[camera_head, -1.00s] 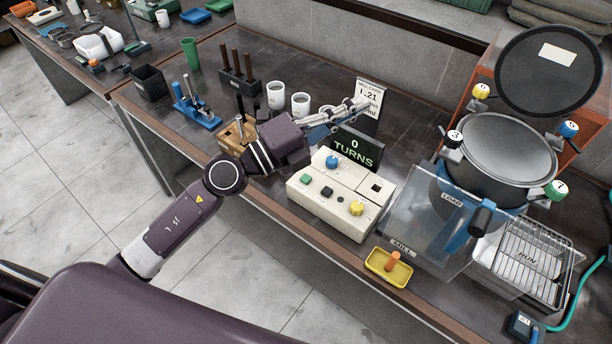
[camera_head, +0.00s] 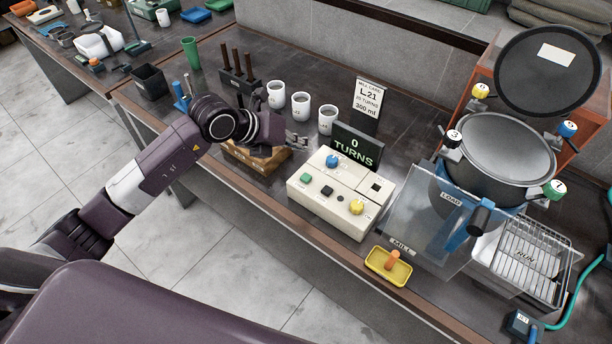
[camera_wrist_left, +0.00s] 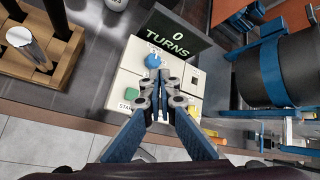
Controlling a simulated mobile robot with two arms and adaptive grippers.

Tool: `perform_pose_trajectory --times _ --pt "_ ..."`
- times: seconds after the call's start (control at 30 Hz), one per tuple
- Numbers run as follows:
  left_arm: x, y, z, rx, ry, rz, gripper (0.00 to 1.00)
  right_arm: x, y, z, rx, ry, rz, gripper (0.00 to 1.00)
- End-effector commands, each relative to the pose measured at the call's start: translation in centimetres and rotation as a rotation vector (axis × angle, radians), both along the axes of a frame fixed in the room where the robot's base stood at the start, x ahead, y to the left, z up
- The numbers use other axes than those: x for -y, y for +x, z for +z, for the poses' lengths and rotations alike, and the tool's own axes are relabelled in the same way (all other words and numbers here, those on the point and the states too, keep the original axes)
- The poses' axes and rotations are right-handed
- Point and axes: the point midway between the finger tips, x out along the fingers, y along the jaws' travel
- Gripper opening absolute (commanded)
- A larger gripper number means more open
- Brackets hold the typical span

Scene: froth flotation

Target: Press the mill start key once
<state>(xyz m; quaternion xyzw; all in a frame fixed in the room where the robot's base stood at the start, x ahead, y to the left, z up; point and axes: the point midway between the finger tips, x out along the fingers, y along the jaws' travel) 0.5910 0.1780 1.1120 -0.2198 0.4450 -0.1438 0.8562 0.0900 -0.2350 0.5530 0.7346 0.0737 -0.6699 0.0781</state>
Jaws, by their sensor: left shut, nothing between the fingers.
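The cream control box (camera_head: 330,218) stands on the bench below a display reading "0 TURNS" (camera_head: 355,148). Its green key (camera_head: 306,178) is at the left; in the wrist view the green key (camera_wrist_left: 131,96) has a partly hidden label beginning "STA". A black key (camera_head: 327,191), a blue knob (camera_head: 332,161) and a yellow knob (camera_head: 357,207) are on the same box. My left gripper (camera_head: 302,142) is shut and empty, above the bench left of the display. In the wrist view its fingers (camera_wrist_left: 168,84) cover the middle of the box. My right gripper is out of view.
White cups (camera_head: 301,104) stand behind the gripper, and a wooden block (camera_head: 256,160) is below my wrist. The mill (camera_head: 495,160) with its clear guard (camera_head: 425,225) is right of the box. A yellow tray (camera_head: 388,267) lies near the front edge.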

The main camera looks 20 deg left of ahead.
Motion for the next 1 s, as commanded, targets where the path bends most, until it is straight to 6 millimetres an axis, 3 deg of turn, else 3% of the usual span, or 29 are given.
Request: perform_pose_trajectory --times 0.37,0.8,1.0 --pt "0.1 -0.1 -1.1 -0.001 -0.003 -0.001 0.00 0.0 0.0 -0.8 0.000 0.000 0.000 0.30" --pt "0.1 -0.1 -7.1 -0.002 -0.004 -0.002 0.00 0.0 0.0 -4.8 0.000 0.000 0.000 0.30" --pt "0.1 0.0 -8.7 0.001 -0.003 -0.002 0.00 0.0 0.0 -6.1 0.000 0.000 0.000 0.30"
